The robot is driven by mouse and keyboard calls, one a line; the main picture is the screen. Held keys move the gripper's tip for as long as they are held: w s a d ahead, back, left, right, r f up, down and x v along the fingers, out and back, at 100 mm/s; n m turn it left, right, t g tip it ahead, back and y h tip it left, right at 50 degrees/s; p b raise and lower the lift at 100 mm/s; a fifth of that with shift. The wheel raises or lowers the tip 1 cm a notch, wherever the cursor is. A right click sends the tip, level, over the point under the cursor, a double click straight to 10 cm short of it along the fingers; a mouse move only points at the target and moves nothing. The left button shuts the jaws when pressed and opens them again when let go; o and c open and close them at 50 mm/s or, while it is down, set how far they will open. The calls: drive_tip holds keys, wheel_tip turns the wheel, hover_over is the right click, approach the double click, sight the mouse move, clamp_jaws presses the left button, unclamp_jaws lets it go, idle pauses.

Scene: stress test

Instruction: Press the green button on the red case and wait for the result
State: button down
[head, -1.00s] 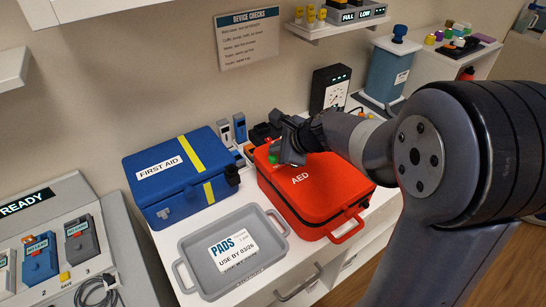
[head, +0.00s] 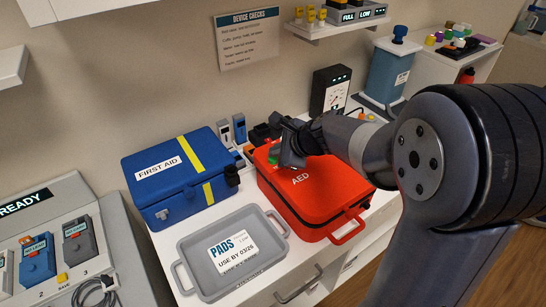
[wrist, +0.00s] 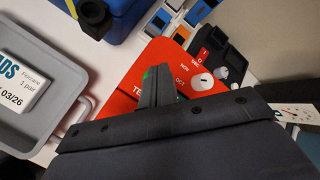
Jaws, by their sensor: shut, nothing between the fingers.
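The red case (head: 318,204), marked AED, lies on the white counter beside the blue first aid box. The green button (head: 272,162) is on its top near the back left, partly hidden by my gripper (head: 284,163). My gripper is shut and empty, its fingertips at the button. In the wrist view a sliver of the green button (wrist: 146,76) shows beside the closed fingertips (wrist: 160,72). I cannot tell whether they touch it or whether it is pressed. The case top also carries a white round dial (wrist: 203,82) with month marks around it.
The blue first aid box (head: 180,178) stands left of the case. A grey tray (head: 196,285) holding a pads packet (head: 233,247) sits in front. A black gauge box (head: 331,90) stands behind. A grey station (head: 125,235) with a READY display is at the left.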

sight(277, 160)
drive_tip(key=shift+f, duration=0.2)
drive_tip(key=shift+r, duration=0.15)
drive_tip(key=shift+r+p, duration=0.75)
drive_tip(key=shift+r, duration=0.05)
wheel_tip(277, 160, up, 5)
drive_tip(key=p, duration=0.4)
drive_tip(key=shift+p, duration=0.3)
idle(0.6)
